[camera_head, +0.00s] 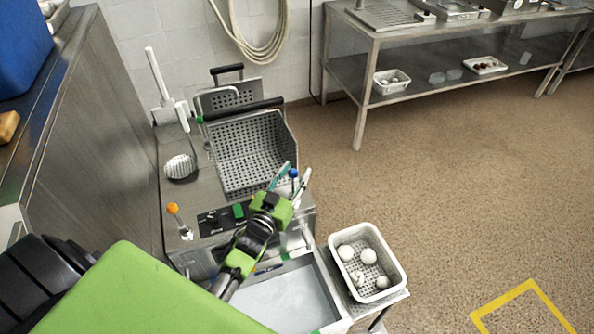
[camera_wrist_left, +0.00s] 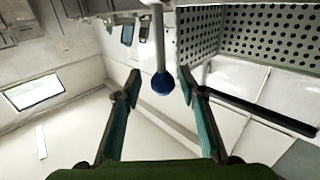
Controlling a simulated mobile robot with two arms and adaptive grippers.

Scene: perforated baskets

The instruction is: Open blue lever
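The blue lever (camera_head: 293,173) is a thin metal rod with a blue ball knob, on the right side of the fryer-like machine (camera_head: 187,208). In the left wrist view, the blue lever (camera_wrist_left: 162,83) shows its ball between the two fingers, with a visible gap on each side. My left gripper (camera_head: 291,180) reaches the lever from the front. The left gripper (camera_wrist_left: 159,76) is open, its teal-padded fingers apart on either side of the knob. My right gripper is not in view.
An orange-knobbed lever (camera_head: 172,208) stands at the machine's left front. A perforated metal basket (camera_head: 255,150) is behind the blue lever. A white basket with several pale balls (camera_head: 398,262) sits to the right. A steel table (camera_head: 362,105) stands farther back; open floor lies between.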

